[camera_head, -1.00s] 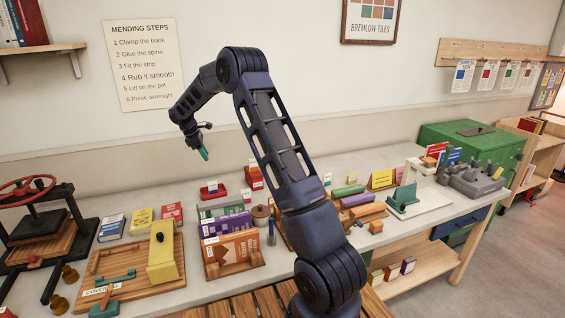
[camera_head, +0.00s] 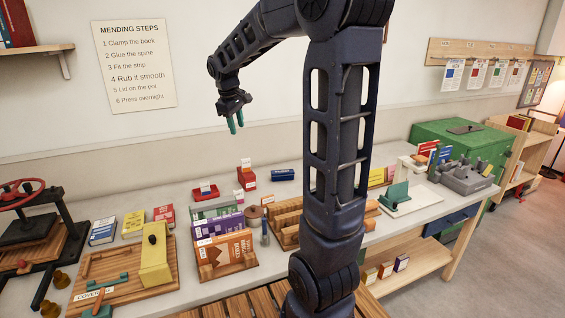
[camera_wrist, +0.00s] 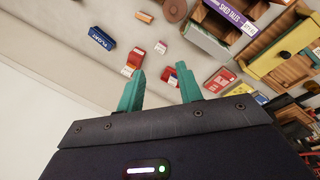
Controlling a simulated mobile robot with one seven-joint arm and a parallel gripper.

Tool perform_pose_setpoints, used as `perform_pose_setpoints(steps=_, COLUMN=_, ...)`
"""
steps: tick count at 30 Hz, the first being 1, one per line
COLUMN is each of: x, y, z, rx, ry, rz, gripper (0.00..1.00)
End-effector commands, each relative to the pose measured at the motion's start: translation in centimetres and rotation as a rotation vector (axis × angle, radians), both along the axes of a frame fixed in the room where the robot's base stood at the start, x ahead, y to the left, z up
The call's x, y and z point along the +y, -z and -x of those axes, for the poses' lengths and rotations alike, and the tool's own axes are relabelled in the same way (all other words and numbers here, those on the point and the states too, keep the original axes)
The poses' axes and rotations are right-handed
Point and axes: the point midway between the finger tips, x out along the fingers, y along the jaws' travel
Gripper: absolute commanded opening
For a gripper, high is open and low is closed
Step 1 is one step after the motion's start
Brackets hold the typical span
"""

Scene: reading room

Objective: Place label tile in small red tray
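A small red tray (camera_head: 205,193) sits on the bench behind the purple and green books, with a white tag standing at it. It looks like the red piece between my fingertips in the wrist view (camera_wrist: 173,80). Small white label pieces lie or stand near it, one with red (camera_head: 239,195) and one farther right (camera_head: 268,199); I cannot tell which is the label tile. A pale tile (camera_wrist: 143,17) lies flat in the wrist view. My gripper (camera_head: 235,124) hangs above the bench, teal fingers apart and empty, also in the wrist view (camera_wrist: 160,76).
A red stepped block (camera_head: 248,178) and a blue box (camera_head: 283,175) stand behind. Books stand in front in a wooden holder (camera_head: 228,269). A book press (camera_head: 28,225) is at the left. My arm hides part of the bench's middle.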

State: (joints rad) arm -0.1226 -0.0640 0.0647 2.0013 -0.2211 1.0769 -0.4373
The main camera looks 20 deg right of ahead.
Motion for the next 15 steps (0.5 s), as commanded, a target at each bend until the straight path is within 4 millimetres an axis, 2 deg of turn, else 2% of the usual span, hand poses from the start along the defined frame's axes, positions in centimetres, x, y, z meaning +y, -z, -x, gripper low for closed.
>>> perform_pose_setpoints(steps=1, x=-0.6, y=-0.6, z=1.7, rx=-0.019, ry=0.032, rz=-0.014, gripper=0.36)
perform_pose_setpoints(steps=6, x=-2.2, y=-1.4, z=6.8, rx=-0.071, ry=0.149, rz=-0.07, gripper=0.36)
perform_pose_setpoints(steps=15, x=-4.4, y=-1.1, z=15.8, rx=-0.158, ry=0.352, rz=-0.176, gripper=0.36)
